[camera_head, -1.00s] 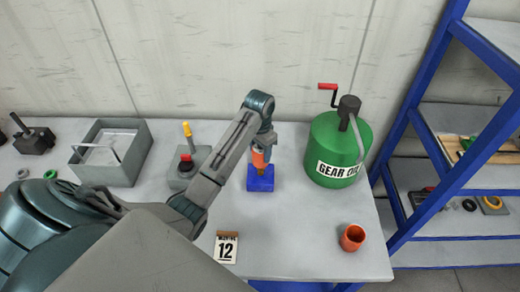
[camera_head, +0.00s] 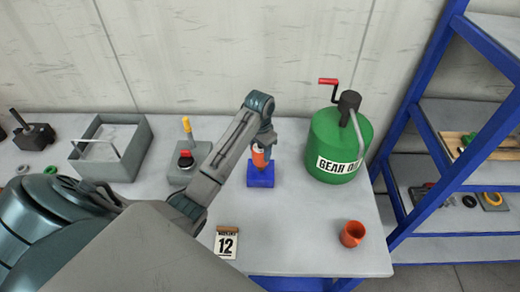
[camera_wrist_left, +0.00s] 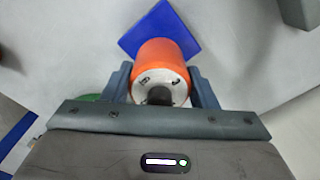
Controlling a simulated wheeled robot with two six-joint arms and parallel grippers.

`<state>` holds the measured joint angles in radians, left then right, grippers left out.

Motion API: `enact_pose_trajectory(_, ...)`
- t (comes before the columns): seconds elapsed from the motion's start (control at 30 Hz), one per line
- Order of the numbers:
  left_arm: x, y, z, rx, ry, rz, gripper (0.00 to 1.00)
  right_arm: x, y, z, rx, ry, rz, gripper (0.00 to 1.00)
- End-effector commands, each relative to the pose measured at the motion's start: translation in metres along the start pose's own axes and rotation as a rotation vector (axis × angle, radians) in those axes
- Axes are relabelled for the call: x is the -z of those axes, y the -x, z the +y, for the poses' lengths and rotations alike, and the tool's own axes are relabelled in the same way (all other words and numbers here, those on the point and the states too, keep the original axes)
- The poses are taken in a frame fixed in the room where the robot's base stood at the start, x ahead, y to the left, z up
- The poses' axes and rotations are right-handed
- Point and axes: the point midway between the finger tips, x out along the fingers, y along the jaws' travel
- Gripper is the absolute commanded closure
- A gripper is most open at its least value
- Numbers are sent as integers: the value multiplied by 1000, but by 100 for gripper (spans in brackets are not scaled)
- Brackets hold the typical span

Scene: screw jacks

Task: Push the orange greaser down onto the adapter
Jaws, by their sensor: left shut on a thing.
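The orange greaser (camera_head: 259,158) stands over a blue block (camera_head: 261,180) on the bench in the head view. My left gripper (camera_wrist_left: 162,82) is shut on the greaser, one finger on each side, and its arm comes over from the left. In the left wrist view the greaser (camera_wrist_left: 160,52) shows its pale round end with a dark centre, and the blue block (camera_wrist_left: 158,22) lies beyond it. The adapter cannot be made out clearly, so I cannot tell whether the greaser touches it. My right gripper is not in view.
A green gear oil can (camera_head: 338,145) stands right of the block. An orange cup (camera_head: 352,234) and a calendar card (camera_head: 227,243) are nearer the front edge. A grey tray (camera_head: 137,150) and a grey box with a yellow-topped lever (camera_head: 185,168) are left. Blue shelving (camera_head: 420,160) is right.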

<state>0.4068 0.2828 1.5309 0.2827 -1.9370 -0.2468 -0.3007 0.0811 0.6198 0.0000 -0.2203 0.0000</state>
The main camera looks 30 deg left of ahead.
Motion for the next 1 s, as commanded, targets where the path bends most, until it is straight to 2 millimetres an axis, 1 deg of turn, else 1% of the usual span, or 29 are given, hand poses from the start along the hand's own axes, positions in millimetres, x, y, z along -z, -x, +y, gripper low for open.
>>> enact_pose_trajectory(0.27,0,-2,0,0,0,1,81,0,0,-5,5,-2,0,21)
enact_pose_trajectory(0.93,0,-10,0,0,0,0,81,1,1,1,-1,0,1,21)
enact_pose_trajectory(0.97,0,-10,0,0,0,1,43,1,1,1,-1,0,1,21)
enact_pose_trajectory(1.0,0,-10,0,0,0,1,35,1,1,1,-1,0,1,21)
